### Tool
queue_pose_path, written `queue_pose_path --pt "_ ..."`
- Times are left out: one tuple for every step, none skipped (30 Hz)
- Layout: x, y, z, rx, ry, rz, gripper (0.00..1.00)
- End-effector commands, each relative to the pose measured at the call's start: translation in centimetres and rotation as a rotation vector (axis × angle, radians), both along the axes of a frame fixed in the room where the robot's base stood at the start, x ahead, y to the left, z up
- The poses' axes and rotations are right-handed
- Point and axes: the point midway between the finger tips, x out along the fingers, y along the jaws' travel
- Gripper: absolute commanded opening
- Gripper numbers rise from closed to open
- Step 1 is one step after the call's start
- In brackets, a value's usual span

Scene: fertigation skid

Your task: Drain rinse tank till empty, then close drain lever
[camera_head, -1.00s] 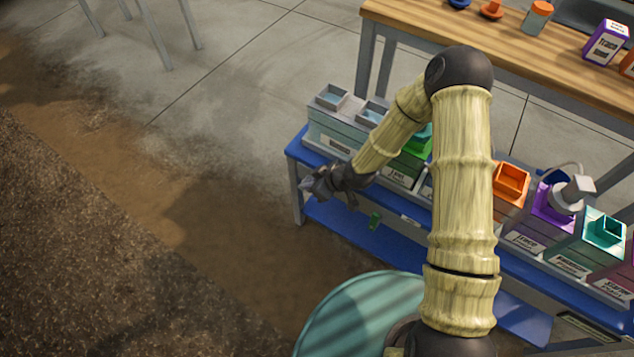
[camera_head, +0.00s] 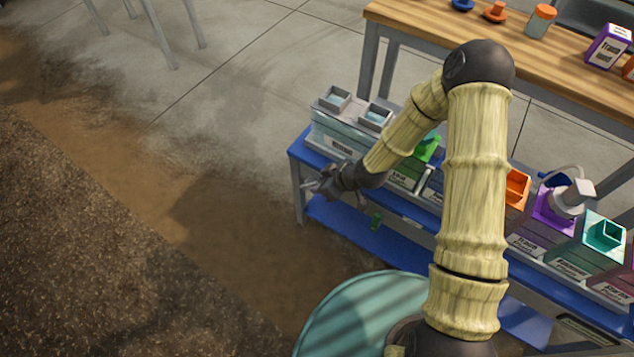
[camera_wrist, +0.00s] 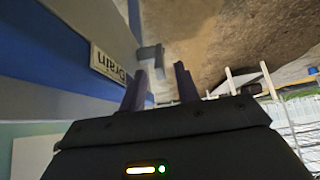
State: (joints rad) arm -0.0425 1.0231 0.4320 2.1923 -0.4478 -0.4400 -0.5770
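The grey tank (camera_head: 341,133) with two open-topped basins stands at the left end of the blue bench; its front label is too small to read surely. Pale blue shows inside the basins. In the wrist view a "Drain" label (camera_wrist: 107,66) is on the bench side, with a grey lever-like piece (camera_wrist: 151,56) beside it. My gripper (camera_wrist: 161,68) is open and empty, its two dark fingers apart, just short of the grey piece. I cannot tell whether they touch. In the head view my gripper (camera_head: 306,186) is at the bench's left front, below the tank.
More coloured containers stand along the blue bench (camera_head: 300,150), including an orange one (camera_head: 517,187) and a teal one (camera_head: 604,232). A wooden table (camera_head: 440,37) stands behind. The floor at left is clear.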

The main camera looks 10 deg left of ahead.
Motion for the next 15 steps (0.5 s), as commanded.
queue_pose_path --pt "-0.1 -0.7 1.2 0.001 -0.001 -0.003 0.32" --pt "-0.2 -1.0 1.7 0.000 -0.001 -0.003 0.32" --pt "-0.4 -1.5 2.4 -0.001 -0.002 -0.003 0.32" --pt "-0.5 -1.9 2.8 0.000 -0.001 -0.003 0.32" --pt "-0.7 -2.2 3.3 0.000 0.000 -0.004 0.32" --pt "-0.8 -2.7 3.9 0.000 -0.001 -0.005 0.32" --pt "-0.9 -3.1 4.4 -0.001 0.000 -0.004 0.32" --pt "-1.1 -3.4 4.8 -0.001 0.000 -0.004 0.32" --pt "-1.2 -3.9 5.5 0.000 -0.001 -0.005 0.32" --pt "-1.4 -4.2 6.0 -0.001 0.000 -0.004 0.32" --pt "-1.5 -4.5 6.5 0.000 -0.001 -0.003 0.32" --pt "-1.6 -5.0 7.1 -0.001 -0.002 -0.004 0.32" --pt "-1.8 -5.4 7.6 0.000 -0.001 -0.005 0.32" --pt "-1.9 -5.7 8.0 0.000 -0.001 -0.005 0.32" --pt "-2.0 -6.2 8.7 0.000 -0.001 -0.005 0.32"
